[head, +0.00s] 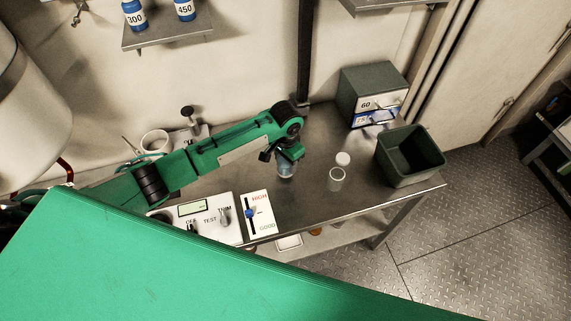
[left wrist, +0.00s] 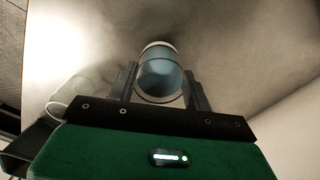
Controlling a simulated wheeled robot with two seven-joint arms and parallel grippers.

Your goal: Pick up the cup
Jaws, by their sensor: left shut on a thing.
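A clear bluish cup (head: 286,170) is at my left gripper (head: 281,153), over the middle of the metal table (head: 300,198). The gripper and arm hide its upper part in the head view. In the left wrist view the cup (left wrist: 160,72), with a pale rim band, sits between the two fingers of the left gripper (left wrist: 160,85), which is shut on it. I cannot tell whether the cup touches the tabletop. My right gripper is not in view.
A clear jar (head: 336,180) and a white round piece (head: 343,159) stand right of the cup. A dark open bin (head: 411,170) and a drawer box (head: 371,88) are farther right. A white control panel (head: 208,215) and a slider panel (head: 259,213) lie at the front left.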

